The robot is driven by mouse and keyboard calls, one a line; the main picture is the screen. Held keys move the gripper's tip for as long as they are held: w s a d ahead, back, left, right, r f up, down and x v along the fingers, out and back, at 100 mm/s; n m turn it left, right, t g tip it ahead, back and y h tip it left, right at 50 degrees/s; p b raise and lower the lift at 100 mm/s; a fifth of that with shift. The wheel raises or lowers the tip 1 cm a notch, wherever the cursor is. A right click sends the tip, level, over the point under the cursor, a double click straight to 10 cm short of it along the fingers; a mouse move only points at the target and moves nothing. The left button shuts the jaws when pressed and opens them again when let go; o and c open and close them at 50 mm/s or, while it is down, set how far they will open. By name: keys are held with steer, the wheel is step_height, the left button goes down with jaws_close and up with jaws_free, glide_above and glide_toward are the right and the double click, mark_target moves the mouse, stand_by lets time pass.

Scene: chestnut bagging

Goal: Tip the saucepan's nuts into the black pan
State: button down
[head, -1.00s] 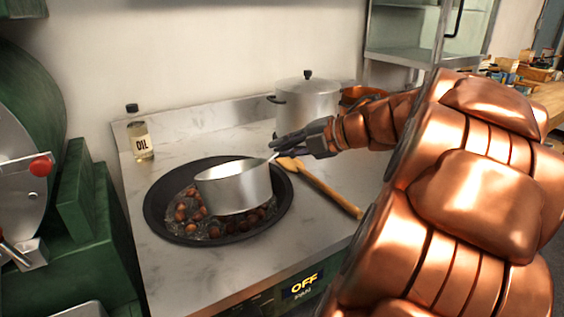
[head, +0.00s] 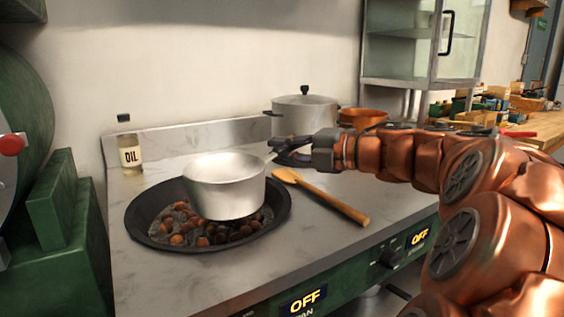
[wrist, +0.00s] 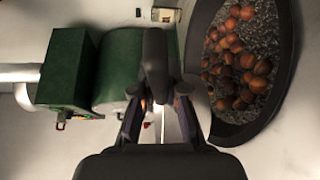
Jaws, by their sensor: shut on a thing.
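The silver saucepan (head: 224,192) is roughly upright over the black pan (head: 137,232), covering part of it. I cannot tell whether its base touches the pan. Its inner wall shows, but its floor is hidden, so I cannot see whether nuts are inside. Several brown nuts (head: 201,233) lie on dark grit in the black pan. The nuts show clearly in the wrist view (wrist: 240,62), inside the black pan (wrist: 286,85). My gripper (head: 285,148) is shut on the saucepan's handle, right of its bowl. In the wrist view, a thin pale strip shows between my gripper's fingers (wrist: 160,108).
An oil bottle (head: 130,148) stands behind the pan at left. A wooden spoon (head: 325,197) lies on the counter right of the pan. A lidded pot (head: 304,116) and an orange pan (head: 362,116) stand behind. A green machine (head: 68,205) borders the left.

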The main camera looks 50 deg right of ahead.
steer(key=shift+r+p, duration=0.7)
steer(key=shift+r, duration=0.9)
